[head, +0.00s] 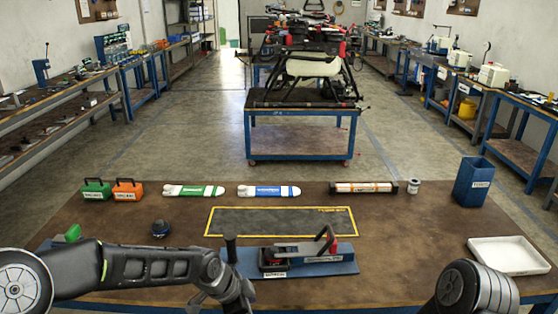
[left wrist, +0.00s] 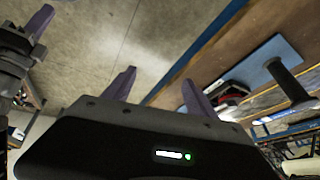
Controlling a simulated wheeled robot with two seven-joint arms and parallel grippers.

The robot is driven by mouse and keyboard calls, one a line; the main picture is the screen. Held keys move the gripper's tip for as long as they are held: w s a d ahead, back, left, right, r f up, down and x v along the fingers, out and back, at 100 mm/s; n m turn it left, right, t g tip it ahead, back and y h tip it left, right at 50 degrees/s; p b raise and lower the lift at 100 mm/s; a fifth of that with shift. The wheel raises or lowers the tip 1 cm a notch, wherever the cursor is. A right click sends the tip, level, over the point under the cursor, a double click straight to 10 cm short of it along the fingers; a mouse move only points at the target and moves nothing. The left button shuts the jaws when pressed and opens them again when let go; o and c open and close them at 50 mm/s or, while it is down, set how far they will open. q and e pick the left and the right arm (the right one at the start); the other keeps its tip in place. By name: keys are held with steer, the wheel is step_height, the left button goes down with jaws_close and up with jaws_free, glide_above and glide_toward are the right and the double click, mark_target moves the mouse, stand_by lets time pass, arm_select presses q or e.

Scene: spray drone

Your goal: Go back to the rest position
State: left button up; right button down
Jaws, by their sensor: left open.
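My left arm comes in from the left in the head view and bends down to the bottom edge, where the wrist (head: 235,290) shows beside a blue-based fixture (head: 340,268). The fingertips are hidden there. In the left wrist view my left gripper (left wrist: 158,88) has its two purple fingers apart with nothing between them. My right arm (head: 475,290) shows only as a rounded dark link at the lower right of the head view. At the left edge of the left wrist view, a dark gripper part with a purple finger (left wrist: 40,20) shows, apparently my right gripper; its opening is unclear.
The brown table (head: 400,225) holds a yellow-edged mat (head: 280,222), green (head: 96,190) and orange (head: 128,190) cases, two bottles, a striped tube (head: 363,188), a blue bin (head: 472,182) and a white tray (head: 508,255). The fixture's upright black handle (head: 230,246) stands near my left wrist.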

arm_select(q)
steer(key=s+d+f+n+h, duration=0.1)
steer(key=s+d+f+n, duration=0.1)
steer(key=s+f+n, duration=1.25)
steer(key=s+a+f+n+g+y, duration=0.1)
steer(key=s+a+f+n+g, duration=0.1)
steer(key=s+f, duration=0.6)
steer(key=s+a, duration=0.1)
steer(key=s, duration=0.3)
steer(key=shift+f, duration=0.2)
arm_select(e)
steer(key=shift+r, duration=0.1)
